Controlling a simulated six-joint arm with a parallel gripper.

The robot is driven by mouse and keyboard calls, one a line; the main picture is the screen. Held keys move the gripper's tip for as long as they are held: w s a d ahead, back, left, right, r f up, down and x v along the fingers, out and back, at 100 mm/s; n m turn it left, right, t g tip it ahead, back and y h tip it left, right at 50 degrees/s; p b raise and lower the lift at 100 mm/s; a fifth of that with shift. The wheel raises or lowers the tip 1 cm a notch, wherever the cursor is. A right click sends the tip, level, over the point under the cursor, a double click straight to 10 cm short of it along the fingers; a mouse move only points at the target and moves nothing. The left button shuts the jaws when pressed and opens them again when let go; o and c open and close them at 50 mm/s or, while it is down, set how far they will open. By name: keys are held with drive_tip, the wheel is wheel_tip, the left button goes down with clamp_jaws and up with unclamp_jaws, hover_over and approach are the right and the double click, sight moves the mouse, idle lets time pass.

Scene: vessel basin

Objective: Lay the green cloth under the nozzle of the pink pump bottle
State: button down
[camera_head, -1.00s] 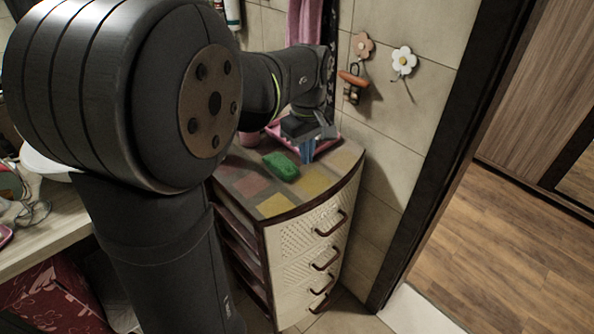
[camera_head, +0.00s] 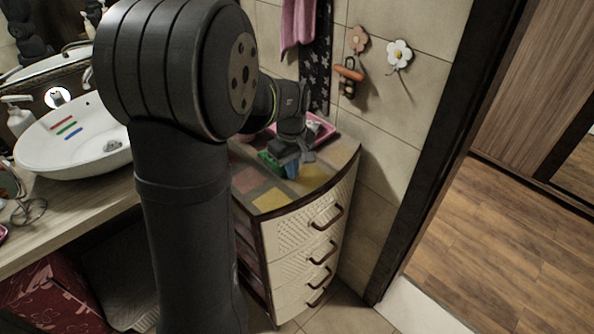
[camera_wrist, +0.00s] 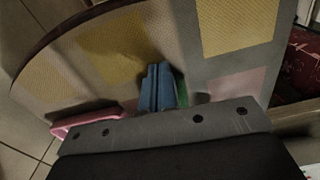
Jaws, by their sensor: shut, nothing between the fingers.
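The green cloth (camera_head: 269,161) lies crumpled on the patterned top of the drawer cabinet, partly hidden by my gripper. My gripper (camera_head: 292,170) has its blue fingers shut and empty, pointing down beside the cloth's right end. In the wrist view the blue fingers (camera_wrist: 158,88) are together, and a strip of the green cloth (camera_wrist: 182,93) shows just right of them. I cannot tell whether they touch it. A small pink shape behind my arm at the cabinet's back left is too hidden to identify as the pink pump bottle.
A pink tray (camera_head: 326,128) stands at the cabinet's back right by the tiled wall. The cabinet top (camera_head: 300,192) is clear toward the front. A white basin (camera_head: 45,155) and a white pump bottle (camera_head: 17,119) are at left. A pink towel (camera_head: 297,25) hangs behind.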

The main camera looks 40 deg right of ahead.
drive_tip(key=w, duration=0.6)
drive_tip(key=shift+w+d, duration=0.2)
drive_tip(key=shift+w, duration=0.05)
drive_tip(key=s, duration=0.4)
drive_tip(key=shift+s+a+r, duration=0.1)
drive_tip(key=shift+r, duration=0.3)
wheel_tip(320, 180, up, 9)
drive_tip(key=shift+r, duration=0.1)
